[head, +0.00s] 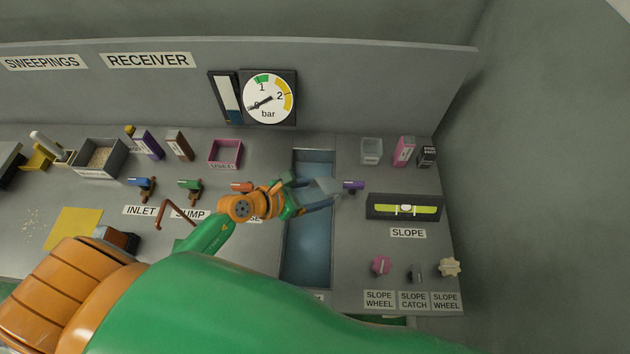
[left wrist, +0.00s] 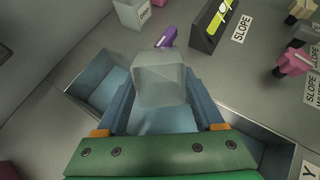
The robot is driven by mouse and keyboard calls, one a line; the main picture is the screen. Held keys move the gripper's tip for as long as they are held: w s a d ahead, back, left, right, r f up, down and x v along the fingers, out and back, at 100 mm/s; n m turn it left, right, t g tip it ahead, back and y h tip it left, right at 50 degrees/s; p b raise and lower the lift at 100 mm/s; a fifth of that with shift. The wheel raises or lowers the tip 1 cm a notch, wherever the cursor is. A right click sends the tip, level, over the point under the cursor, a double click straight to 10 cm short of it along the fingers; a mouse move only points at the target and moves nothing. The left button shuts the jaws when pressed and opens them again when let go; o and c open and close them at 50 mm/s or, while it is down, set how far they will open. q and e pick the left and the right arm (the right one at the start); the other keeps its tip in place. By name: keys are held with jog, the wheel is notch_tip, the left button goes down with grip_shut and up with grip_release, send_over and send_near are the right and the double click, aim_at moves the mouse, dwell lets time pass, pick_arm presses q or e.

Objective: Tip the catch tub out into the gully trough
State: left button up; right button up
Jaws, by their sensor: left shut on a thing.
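The catch tub (left wrist: 160,78) is a pale, see-through box in the left wrist view, between the two blue-grey fingers of my left gripper (left wrist: 163,100). My left gripper also shows in the head view (head: 318,191), shut on the tub, over the upper part of the gully trough. The gully trough (head: 308,250) is a long blue-lined channel sunk in the bench; it also shows in the left wrist view (left wrist: 98,80) below the tub. I cannot tell the tub's contents or its exact tilt. My right gripper is not in view.
A purple-handled valve (head: 352,186) stands right of the trough, close to the tub. A spirit level (head: 404,207) and slope knobs (head: 381,265) lie further right. A clear container (head: 371,151) and a pink box (head: 404,151) stand behind. An orange-handled valve (head: 241,187) is left.

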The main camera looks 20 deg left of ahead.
pick_arm(q)
jog(key=g+y+p, duration=0.1)
jog(key=p, duration=0.2)
jog(key=r+g+y+p, duration=0.1)
jog(key=g+p, duration=0.1)
jog(key=p, duration=0.1)
jog(key=r+g+y+p, duration=0.1)
jog(key=p, duration=0.2)
jog(key=shift+w+d+g+y+p, duration=0.25)
jog(key=shift+w+g+y+p, duration=0.05)
jog(key=shift+g+y+p, duration=0.1)
jog(key=shift+f+g+y+b, duration=0.35)
jog(key=shift+f+g+y, duration=0.1)
jog(key=shift+g+y, duration=0.2)
jog(key=g+b, duration=0.1)
jog(key=g+y+b, duration=0.1)
jog(key=shift+f+y+b, duration=0.25)
jog(key=shift+f+b, duration=0.1)
jog(key=shift+r+g+b, duration=0.2)
jog(key=shift+g+b, duration=0.1)
jog(key=shift+g, duration=0.05)
jog(key=shift+r+y, duration=0.15)
jog(key=shift+y, duration=0.15)
